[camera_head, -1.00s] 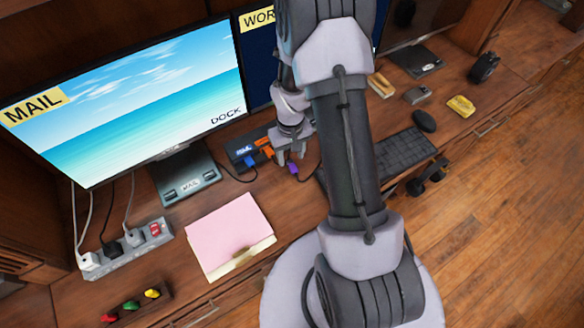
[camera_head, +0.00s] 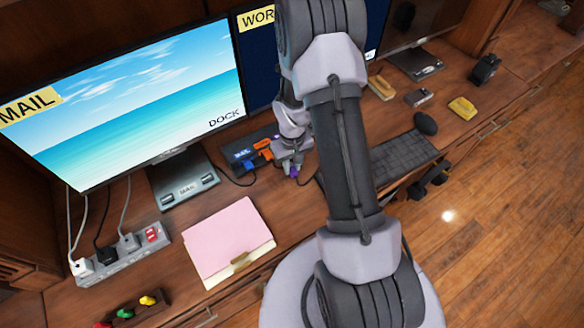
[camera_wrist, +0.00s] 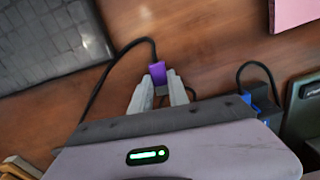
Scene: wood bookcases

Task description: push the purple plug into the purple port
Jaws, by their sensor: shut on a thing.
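The purple plug (camera_head: 294,172) is between the fingers of my gripper (camera_head: 289,165), low over the wooden desk. In the wrist view the purple plug (camera_wrist: 158,72) shows at the tips of my gripper (camera_wrist: 158,92), which is shut on it. A black cable runs from the plug. The dark dock (camera_head: 236,156) is just left of my gripper, with a blue plug (camera_head: 248,165) and an orange plug (camera_head: 264,148) at it.
A keyboard (camera_head: 402,156) lies right of my arm. A pink paper folder (camera_head: 228,240) lies in front. A monitor (camera_head: 130,105) stands behind on the left. A power strip (camera_head: 122,262) with plugs is at far left. Bare desk lies between folder and gripper.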

